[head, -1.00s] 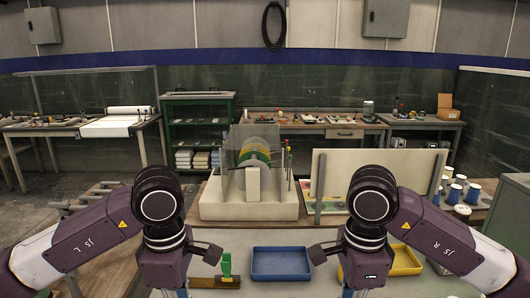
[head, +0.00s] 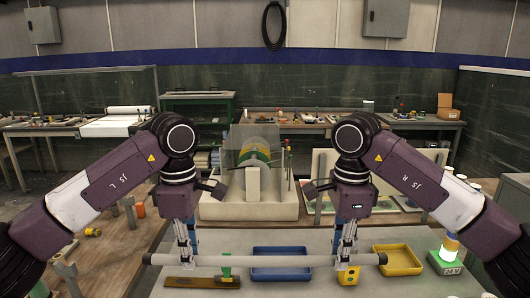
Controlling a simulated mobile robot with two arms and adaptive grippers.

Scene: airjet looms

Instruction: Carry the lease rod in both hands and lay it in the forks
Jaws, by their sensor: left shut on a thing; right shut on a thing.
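The lease rod (head: 270,260) is a long, thin grey bar with a dark cap at its right end. It lies level across the front of the head view, above the grey tabletop. My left gripper (head: 187,257) is shut on the rod near its left end. My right gripper (head: 343,258) is shut on it nearer its right end. Both grippers point down. I cannot make out the forks with certainty; a yellow block (head: 348,276) with dark spots shows just below the rod by my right gripper.
A blue tray (head: 283,274) lies behind and below the rod, a yellow tray (head: 398,260) to its right. A green-handled tool (head: 226,272) and a brown strip (head: 200,283) lie at left. A pale machine (head: 285,206) stands behind.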

